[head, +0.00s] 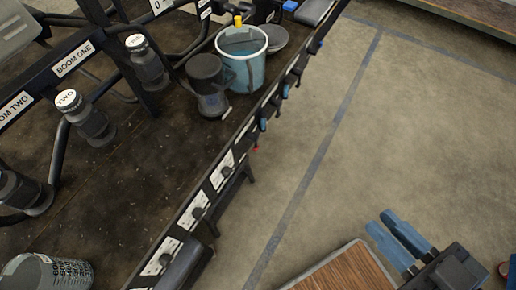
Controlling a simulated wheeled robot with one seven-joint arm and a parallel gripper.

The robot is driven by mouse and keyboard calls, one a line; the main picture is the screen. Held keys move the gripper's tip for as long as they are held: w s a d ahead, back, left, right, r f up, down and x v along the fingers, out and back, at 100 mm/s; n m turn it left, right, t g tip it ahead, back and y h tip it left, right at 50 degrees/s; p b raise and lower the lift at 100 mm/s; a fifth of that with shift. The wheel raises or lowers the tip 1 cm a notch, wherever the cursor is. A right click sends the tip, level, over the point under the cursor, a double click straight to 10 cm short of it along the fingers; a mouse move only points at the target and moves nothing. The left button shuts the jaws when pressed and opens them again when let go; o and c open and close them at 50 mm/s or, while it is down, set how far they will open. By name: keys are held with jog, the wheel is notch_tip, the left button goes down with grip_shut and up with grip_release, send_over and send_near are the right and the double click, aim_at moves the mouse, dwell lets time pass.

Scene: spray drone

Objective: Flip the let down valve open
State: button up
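A row of small valves runs along the front rail (210,188) of the dark bench. Several have blue handles (263,124), and one small red part (256,149) hangs below the rail. White label plates (222,169) with black knobs line the nearer part of the rail. Their print is too small to read, so I cannot tell which is the let down valve. My gripper (380,221), with two blue fingers, is at the lower right, over the floor and well apart from the rail. The fingers lie close together with nothing seen between them; whether they are fully shut is unclear.
A translucent bucket (242,68) of blue liquid and a dark jug (206,84) stand on the bench. Valves on the left carry BOOM ONE (74,58) and BOOM TWO labels. A wooden-topped surface (345,272) is at the bottom. Open floor (400,120) lies right of the bench.

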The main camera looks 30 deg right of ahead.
jog(key=w+f+n+b, duration=0.2)
jog(key=w+f, duration=0.1)
jog(key=f, duration=0.3)
jog(key=w+a+f+n+b, duration=0.1)
jog(key=w+f+n, duration=0.1)
jog(key=f, duration=0.3)
jog(key=w+a+f+n+b, duration=0.1)
jog(key=w+f+n+b, duration=0.1)
jog(key=f, duration=0.4)
jog(key=shift+w+f+n+y+b, duration=0.3)
jog(key=shift+w+y, duration=0.1)
jog(key=shift+w, duration=0.4)
grip_shut()
jog(key=w+a+f+n+b, duration=0.1)
jog(key=w+f+n+b, duration=0.3)
jog(key=w+f+n, duration=0.3)
jog(key=w+f, duration=0.5)
jog(key=shift+w+a+f+y+b, duration=0.25)
jog(key=shift+w+f+y+b, duration=0.05)
jog(key=shift+w+f+y, duration=0.1)
